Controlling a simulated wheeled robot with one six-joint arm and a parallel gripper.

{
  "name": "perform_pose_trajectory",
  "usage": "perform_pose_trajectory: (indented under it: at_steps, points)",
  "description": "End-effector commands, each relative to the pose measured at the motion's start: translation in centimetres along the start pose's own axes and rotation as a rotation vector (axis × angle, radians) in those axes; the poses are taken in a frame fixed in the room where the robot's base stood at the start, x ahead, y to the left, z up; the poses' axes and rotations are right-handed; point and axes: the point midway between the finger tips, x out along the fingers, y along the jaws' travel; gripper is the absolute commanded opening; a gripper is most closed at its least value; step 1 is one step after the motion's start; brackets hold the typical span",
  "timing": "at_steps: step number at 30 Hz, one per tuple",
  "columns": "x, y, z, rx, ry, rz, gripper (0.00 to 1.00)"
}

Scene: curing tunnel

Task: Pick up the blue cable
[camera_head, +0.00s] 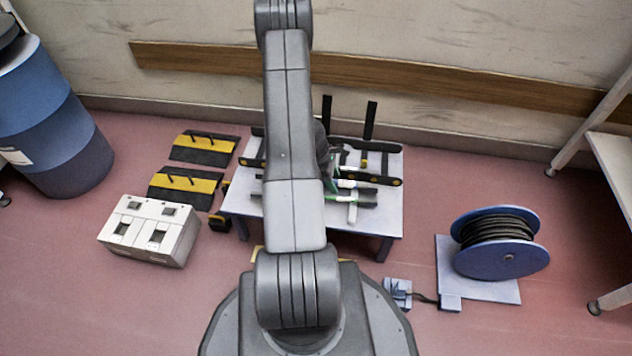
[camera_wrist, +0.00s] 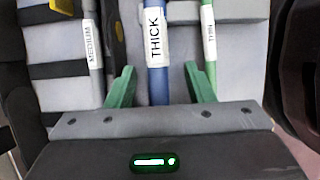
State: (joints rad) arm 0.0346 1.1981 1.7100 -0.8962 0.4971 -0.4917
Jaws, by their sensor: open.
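The blue cable (camera_wrist: 158,88), with a white label reading THICK, runs up the middle of the wrist view. My gripper (camera_wrist: 160,78) is open, with one green finger on each side of the blue cable and visible gaps between. I cannot tell how far the fingertips are above or below it. A grey cable (camera_wrist: 96,82) labelled MEDIUM lies left of the fingers. A green cable (camera_wrist: 210,72) labelled THIN lies close to the right finger. In the head view my arm hides most of the gripper and the blue cable.
The small table (camera_head: 388,220) carries dark racks with upright posts (camera_head: 370,120). A cable reel (camera_head: 500,243) stands at the right, a white box (camera_head: 150,231) and yellow-black ramps (camera_head: 185,186) at the left. A blue barrel (camera_head: 50,125) stands far left.

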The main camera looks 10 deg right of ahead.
Motion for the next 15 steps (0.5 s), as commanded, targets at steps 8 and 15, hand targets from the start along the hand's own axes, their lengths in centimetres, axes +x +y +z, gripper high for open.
perform_pose_trajectory:
  at_steps: [8,15]
  points:
    - [-0.04,0.01,-0.01,0.0,0.0,0.0,0.0]
    - [-0.16,0.03,0.03,0.0,0.0,0.001,0.0]
